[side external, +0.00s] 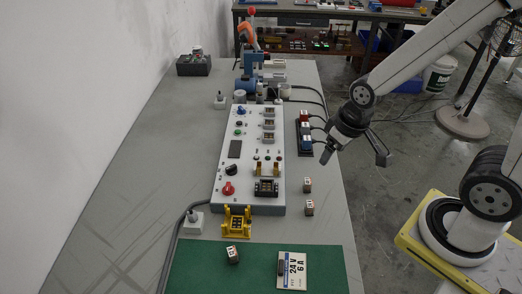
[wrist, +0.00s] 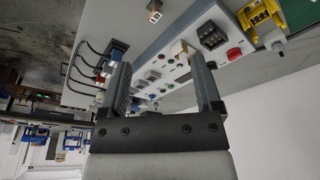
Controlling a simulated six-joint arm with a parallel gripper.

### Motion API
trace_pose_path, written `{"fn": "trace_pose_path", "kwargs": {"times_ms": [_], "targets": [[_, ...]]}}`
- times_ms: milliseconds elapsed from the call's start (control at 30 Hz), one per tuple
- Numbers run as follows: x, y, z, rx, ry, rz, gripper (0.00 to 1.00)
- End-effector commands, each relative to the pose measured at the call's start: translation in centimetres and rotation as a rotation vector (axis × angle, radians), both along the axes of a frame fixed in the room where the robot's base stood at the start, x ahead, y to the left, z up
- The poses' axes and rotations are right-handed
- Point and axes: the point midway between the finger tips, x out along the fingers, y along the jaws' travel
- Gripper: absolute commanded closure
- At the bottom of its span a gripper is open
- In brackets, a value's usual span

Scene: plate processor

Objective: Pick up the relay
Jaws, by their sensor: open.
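Several small brown-and-white blocks look like relays, and I cannot tell which one is meant. Two stand on the grey table to the right of the white panel, an upper block (side external: 307,185) and a lower block (side external: 309,208). Another block (side external: 232,255) sits on the green mat. The wrist view shows one such block (wrist: 155,16) at the top, beyond my fingertips. My gripper (side external: 326,155) is open and empty, above the table's right side and up from the two blocks. In the wrist view my gripper (wrist: 158,72) has its fingers apart, with the panel behind them.
The white panel (side external: 222,190) carries knobs, buttons and a black socket (side external: 266,187). A yellow holder (side external: 237,222) stands below it. A row of red and blue connectors (side external: 305,132) with cables lies near my gripper. A label card (side external: 296,270) lies on the green mat (side external: 195,270).

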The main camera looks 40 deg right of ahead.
Motion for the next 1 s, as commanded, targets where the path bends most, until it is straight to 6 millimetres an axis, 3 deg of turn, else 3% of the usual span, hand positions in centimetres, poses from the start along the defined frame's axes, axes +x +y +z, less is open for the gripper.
{"fn": "trace_pose_path", "kwargs": {"times_ms": [267,800,1000], "targets": [[0.5,0.8,-1.8,-0.026,0.045,0.150,0.18],[1.1,3.8,-9.6,-0.092,0.201,0.756,0.18],[1.0,4.2,-10.6,-0.096,0.216,0.834,0.18]]}}
